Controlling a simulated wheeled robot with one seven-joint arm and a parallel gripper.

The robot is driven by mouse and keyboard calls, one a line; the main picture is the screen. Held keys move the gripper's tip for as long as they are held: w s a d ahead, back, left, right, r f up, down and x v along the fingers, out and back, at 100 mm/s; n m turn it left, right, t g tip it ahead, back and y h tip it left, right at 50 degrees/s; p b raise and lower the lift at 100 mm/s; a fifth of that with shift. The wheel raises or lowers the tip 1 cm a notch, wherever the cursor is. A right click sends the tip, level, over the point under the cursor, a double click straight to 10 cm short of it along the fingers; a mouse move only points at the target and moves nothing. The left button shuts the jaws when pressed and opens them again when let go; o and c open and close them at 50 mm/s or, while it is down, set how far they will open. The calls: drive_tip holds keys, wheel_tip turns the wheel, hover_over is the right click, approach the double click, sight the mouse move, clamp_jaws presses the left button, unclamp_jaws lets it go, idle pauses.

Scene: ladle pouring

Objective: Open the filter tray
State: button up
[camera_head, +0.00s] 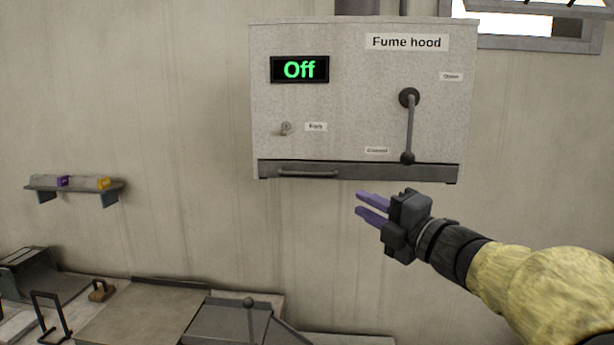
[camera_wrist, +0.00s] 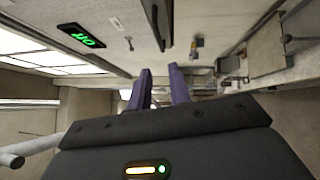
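The fume hood (camera_head: 355,120) is a pale speckled box on the wall, with an "Off" display (camera_head: 300,69). A dark strip along its bottom edge looks like the filter tray front (camera_head: 400,171). It sits flush under the box and carries a horizontal bar handle (camera_head: 308,174) on its left half. My gripper (camera_head: 359,202) is open and empty, with two purple fingers apart. In the head view it appears below and to the right of the handle, pointing left. In the wrist view the fingers (camera_wrist: 160,70) are also apart with nothing between them.
A lever (camera_head: 409,128) hangs down on the hood's right side, and a small key-like knob (camera_head: 286,128) is on its left. A wall shelf (camera_head: 75,188) holds small purple and yellow items. Benches with equipment (camera_head: 145,310) lie below. The wall left of my gripper looks clear.

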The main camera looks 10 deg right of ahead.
sight(307, 175)
drive_tip(key=p+x, duration=0.8)
drive_tip(key=x, duration=0.8)
drive_tip(key=shift+a+r, duration=0.2)
drive_tip(key=shift+a, duration=0.05)
drive_tip(key=shift+w+a, duration=0.2)
drive_tip(key=shift+w, duration=0.15)
drive_tip(key=shift+f, duration=0.1)
drive_tip(key=shift+c, duration=0.4)
clamp_jaws()
